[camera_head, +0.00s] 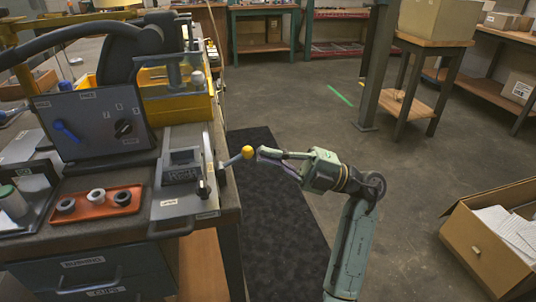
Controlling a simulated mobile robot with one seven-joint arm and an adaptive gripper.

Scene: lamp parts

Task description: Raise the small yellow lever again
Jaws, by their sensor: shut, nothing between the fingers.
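The small lever is a grey rod with a yellow ball knob (248,152) at its tip. It sticks out from the right side of the bench-top device (182,190), tilted up to the right. My gripper (259,155) comes in from the right, with its fingertips right at the knob. The fingers are shut with nothing between them. I cannot tell whether they touch the knob.
A control panel (90,125) with a blue lever and a black knob stands on the bench at left. An orange tray (98,205) holds several small rings. A dark mat (275,215) lies beside the bench. An open cardboard box (490,240) sits at lower right.

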